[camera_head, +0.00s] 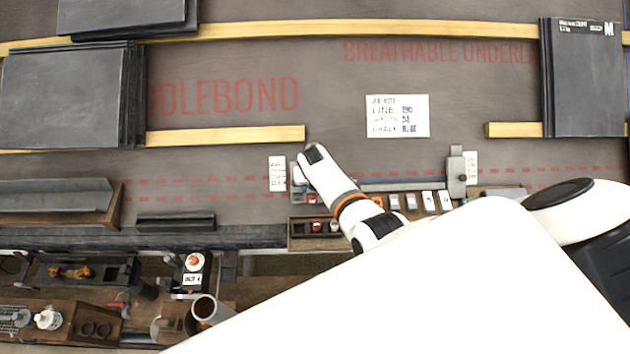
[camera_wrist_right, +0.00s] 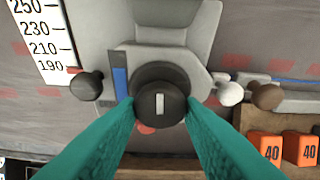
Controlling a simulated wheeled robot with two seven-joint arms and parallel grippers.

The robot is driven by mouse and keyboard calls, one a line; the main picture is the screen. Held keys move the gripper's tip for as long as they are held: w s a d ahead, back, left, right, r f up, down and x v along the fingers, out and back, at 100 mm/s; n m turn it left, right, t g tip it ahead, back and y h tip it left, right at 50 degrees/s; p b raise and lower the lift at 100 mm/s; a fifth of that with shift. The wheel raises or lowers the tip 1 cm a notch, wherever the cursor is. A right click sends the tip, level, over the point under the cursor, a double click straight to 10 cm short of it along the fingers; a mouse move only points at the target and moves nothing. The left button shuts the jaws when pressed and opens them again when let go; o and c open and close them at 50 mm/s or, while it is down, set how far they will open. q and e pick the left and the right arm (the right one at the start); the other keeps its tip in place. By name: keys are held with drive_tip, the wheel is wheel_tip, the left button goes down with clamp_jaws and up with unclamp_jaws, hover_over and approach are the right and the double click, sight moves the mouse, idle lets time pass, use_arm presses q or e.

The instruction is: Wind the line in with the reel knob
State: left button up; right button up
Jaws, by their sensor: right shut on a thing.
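In the right wrist view, my right gripper (camera_wrist_right: 160,108) has its teal fingers shut on a round dark knob (camera_wrist_right: 160,88) with a white bar mark. The knob sits on a grey housing (camera_wrist_right: 178,50); I cannot tell for certain that it is the reel knob. A blue strip (camera_wrist_right: 120,80) lies beside it. A smaller dark knob (camera_wrist_right: 87,86) is at left, and a pale knob (camera_wrist_right: 229,93) and a brown knob (camera_wrist_right: 266,96) are at right. No line can be made out. In the head view, my right arm hides the fingers and knob. My left gripper is not in view.
A white scale (camera_wrist_right: 42,40) marked 190 to 250 stands left of the housing. Orange blocks marked 40 (camera_wrist_right: 270,150) sit at lower right.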

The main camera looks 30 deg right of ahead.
idle(0.3)
drive_tip(key=o, duration=0.9)
drive_tip(key=shift+o, duration=0.2)
drive_tip(key=shift+r, duration=0.3)
drive_tip(key=p+v, duration=0.3)
drive_tip(key=v, duration=0.8)
drive_tip(key=shift+s+r+p, duration=0.15)
drive_tip(key=shift+r+p, duration=0.05)
drive_tip(key=shift+p, duration=0.2)
drive_tip(key=shift+s, duration=0.1)
